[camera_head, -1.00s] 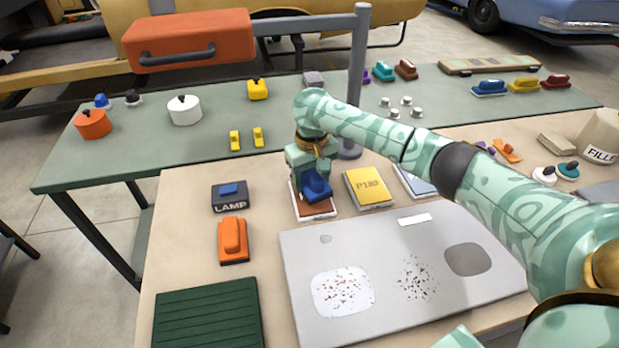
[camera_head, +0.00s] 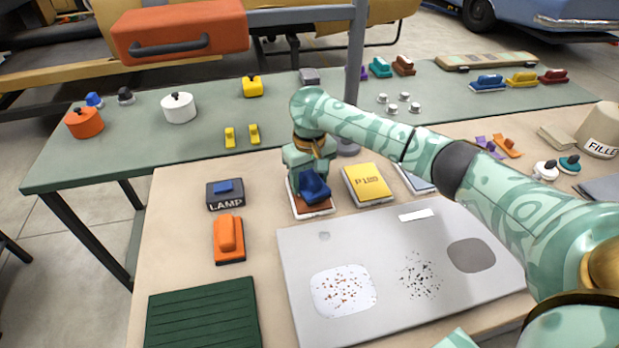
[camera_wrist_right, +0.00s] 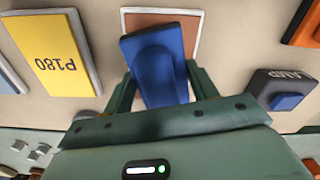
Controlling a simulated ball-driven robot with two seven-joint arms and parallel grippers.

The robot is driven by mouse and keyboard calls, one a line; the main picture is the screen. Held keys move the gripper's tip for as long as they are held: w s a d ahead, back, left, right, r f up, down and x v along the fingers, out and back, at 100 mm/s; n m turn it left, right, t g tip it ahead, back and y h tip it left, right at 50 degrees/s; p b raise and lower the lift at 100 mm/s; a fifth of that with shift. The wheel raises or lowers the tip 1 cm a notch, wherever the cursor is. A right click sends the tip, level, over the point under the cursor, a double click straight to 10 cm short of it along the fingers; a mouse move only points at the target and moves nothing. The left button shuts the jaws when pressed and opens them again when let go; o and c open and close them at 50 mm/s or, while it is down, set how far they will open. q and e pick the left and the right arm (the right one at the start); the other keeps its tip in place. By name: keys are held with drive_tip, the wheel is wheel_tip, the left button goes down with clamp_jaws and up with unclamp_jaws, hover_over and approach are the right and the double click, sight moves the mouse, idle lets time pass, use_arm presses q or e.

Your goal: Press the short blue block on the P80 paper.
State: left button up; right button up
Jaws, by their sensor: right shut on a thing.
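The short blue block (camera_head: 314,189) is between the fingers of my right gripper (camera_head: 309,178), over a brown sheet with a pale border (camera_head: 312,212). In the right wrist view the gripper's fingers close on both sides of the blue block (camera_wrist_right: 158,68), and the brown sheet (camera_wrist_right: 185,24) shows behind it. No label shows on this sheet, so I cannot read P80. The block is very close to the sheet; I cannot tell whether they touch. My left gripper is not in view.
The yellow P180 pad (camera_head: 367,184) lies just right of the brown sheet. The LAMP box (camera_head: 226,200) and an orange block (camera_head: 228,238) are to the left. A grey panel (camera_head: 300,250) lies in front. A grey post (camera_head: 355,60) stands behind my gripper.

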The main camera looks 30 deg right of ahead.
sight(310, 173)
drive_tip(key=shift+f, duration=0.5)
idle(0.6)
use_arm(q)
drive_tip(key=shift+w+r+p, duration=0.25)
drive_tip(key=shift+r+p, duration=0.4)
use_arm(e)
drive_tip(key=shift+s+f, duration=0.1)
drive_tip(key=shift+f, duration=0.1)
idle(1.6)
wheel_tip(310, 173, up, 4)
drive_tip(key=p, duration=0.4)
drive_tip(key=shift+f, duration=0.2)
wheel_tip(310, 173, up, 4)
drive_tip(key=p, duration=0.5)
drive_tip(key=shift+f, duration=0.1)
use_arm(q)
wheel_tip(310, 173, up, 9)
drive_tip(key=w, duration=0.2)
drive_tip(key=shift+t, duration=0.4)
use_arm(e)
drive_tip(key=shift+f, duration=0.1)
